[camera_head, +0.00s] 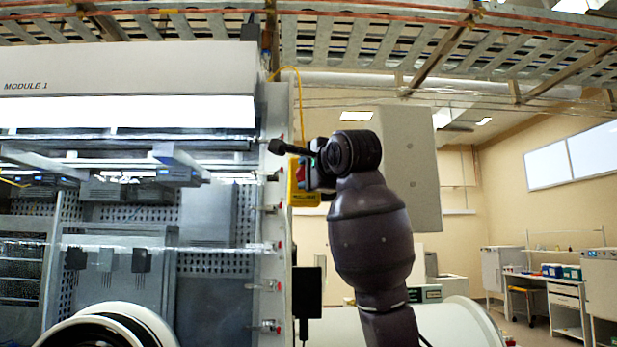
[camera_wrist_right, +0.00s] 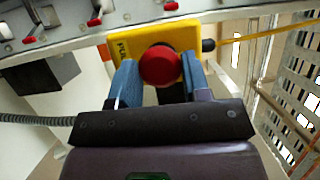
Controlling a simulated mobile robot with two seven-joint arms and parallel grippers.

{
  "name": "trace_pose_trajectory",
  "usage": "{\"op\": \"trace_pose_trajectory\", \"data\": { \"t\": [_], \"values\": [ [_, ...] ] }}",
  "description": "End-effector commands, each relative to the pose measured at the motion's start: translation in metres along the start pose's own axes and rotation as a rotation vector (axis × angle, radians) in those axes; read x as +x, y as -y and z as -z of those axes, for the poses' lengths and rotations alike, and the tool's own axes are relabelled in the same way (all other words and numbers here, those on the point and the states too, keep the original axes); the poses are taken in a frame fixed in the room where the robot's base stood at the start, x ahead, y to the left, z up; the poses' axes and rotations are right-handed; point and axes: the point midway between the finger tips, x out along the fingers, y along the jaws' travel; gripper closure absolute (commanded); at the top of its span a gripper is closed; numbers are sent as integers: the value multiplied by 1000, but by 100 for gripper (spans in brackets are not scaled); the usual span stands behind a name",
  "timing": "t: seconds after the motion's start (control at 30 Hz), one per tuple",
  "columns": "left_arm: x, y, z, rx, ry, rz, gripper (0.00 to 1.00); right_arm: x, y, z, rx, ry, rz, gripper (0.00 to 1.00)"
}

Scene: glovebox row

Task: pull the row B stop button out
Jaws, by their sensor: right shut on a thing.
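The stop button is a round red mushroom head (camera_wrist_right: 160,65) on a yellow box (camera_wrist_right: 180,35). In the head view the yellow box (camera_head: 305,199) is at the right edge of the glovebox, and a bit of the red button (camera_head: 301,172) shows beside my gripper. My right gripper (camera_wrist_right: 158,74) has its blue fingers on the left and right sides of the red head and is shut on it. How far out the button stands is hard to tell. In the head view my right wrist hides part of the box. My left gripper is not in view.
The glovebox marked MODULE 1 (camera_head: 125,75) fills the left, with a round port ring (camera_head: 105,320) below. Red-tipped valves (camera_wrist_right: 95,20) line its edge post near the box. A yellow cable (camera_wrist_right: 262,34) leaves the box. A grey panel (camera_head: 410,150) stands behind my wrist.

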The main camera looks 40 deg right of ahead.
Motion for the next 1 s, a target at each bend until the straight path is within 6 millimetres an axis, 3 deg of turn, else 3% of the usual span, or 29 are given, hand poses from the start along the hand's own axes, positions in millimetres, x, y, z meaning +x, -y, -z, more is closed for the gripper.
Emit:
{"op": "trace_pose_trajectory", "data": {
  "t": [0.37,0.4,0.53,0.87,1.0],
  "values": [
    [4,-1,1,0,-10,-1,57,-9,-2,-5,-2,3,-6,99],
    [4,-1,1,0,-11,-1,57,-9,-3,-5,-2,3,-6,53],
    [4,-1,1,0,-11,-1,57,-9,-2,-5,-1,2,-5,34],
    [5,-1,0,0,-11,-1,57,-11,-1,-4,0,1,-1,31],
    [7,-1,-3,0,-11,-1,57,-23,-1,-4,0,2,1,31]
  ]
}}
